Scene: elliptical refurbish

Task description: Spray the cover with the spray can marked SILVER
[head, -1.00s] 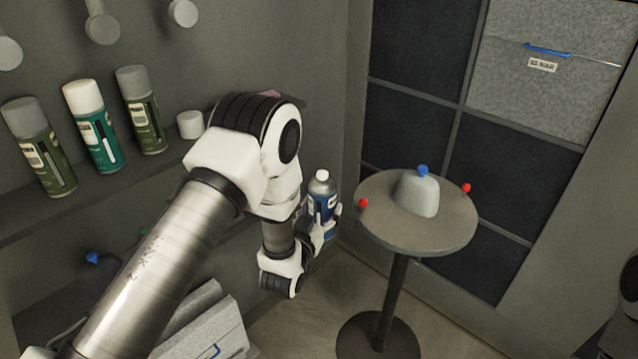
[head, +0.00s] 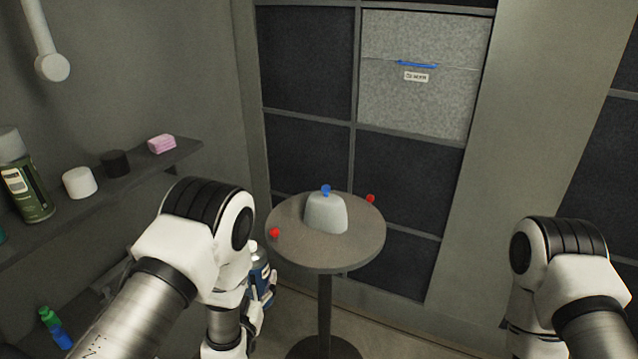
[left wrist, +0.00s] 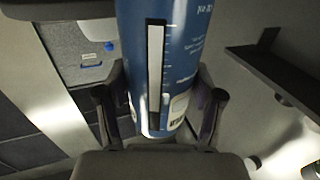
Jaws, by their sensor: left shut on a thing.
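The cover is a pale grey dome (head: 326,214) with a blue knob on top. It sits on a small round table (head: 365,243) in the middle of the head view. My left gripper (head: 262,296) is shut on a blue spray can with a silver-grey top (head: 260,272), held upright to the left of the table and apart from it, partly hidden by my arm. The blue can (left wrist: 168,65) fills the middle of the left wrist view between the fingers; the word SILVER cannot be read there. My right arm shows at the right; its gripper is out of view.
Red knobs (head: 275,233) and (head: 370,198) stand at the table's rim. A shelf (head: 140,172) on the left holds a green can (head: 28,190), a white cap (head: 79,183), a dark cap (head: 115,163) and a pink block (head: 161,144). A grey bin (head: 420,100) sits in the rack behind.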

